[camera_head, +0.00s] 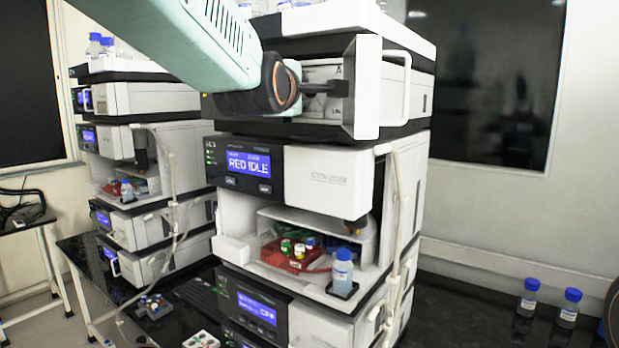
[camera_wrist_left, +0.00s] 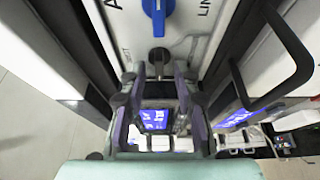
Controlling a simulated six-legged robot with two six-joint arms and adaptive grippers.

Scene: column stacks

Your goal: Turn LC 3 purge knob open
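The near column stack has a white panel (camera_head: 322,72) at its upper module, partly behind my left gripper (camera_head: 325,88). In the left wrist view the panel carries a blue knob (camera_wrist_left: 154,14), its long grip upright, with cut-off black letters beside it. A round dark knob (camera_wrist_left: 158,56) sits below the blue one. I cannot tell which is the purge knob. My left gripper (camera_wrist_left: 159,72) has its two fingers apart, tips just below and around the dark knob in the picture. Contact cannot be told. My right gripper is not in view.
A white door (camera_head: 367,88) with a handle (camera_head: 407,75) stands out right of the panel. Below are a display (camera_head: 248,166) reading RED IDLE, a red tray (camera_head: 285,258) of vials and a blue-capped bottle (camera_head: 343,268). Another stack (camera_head: 140,100) stands left.

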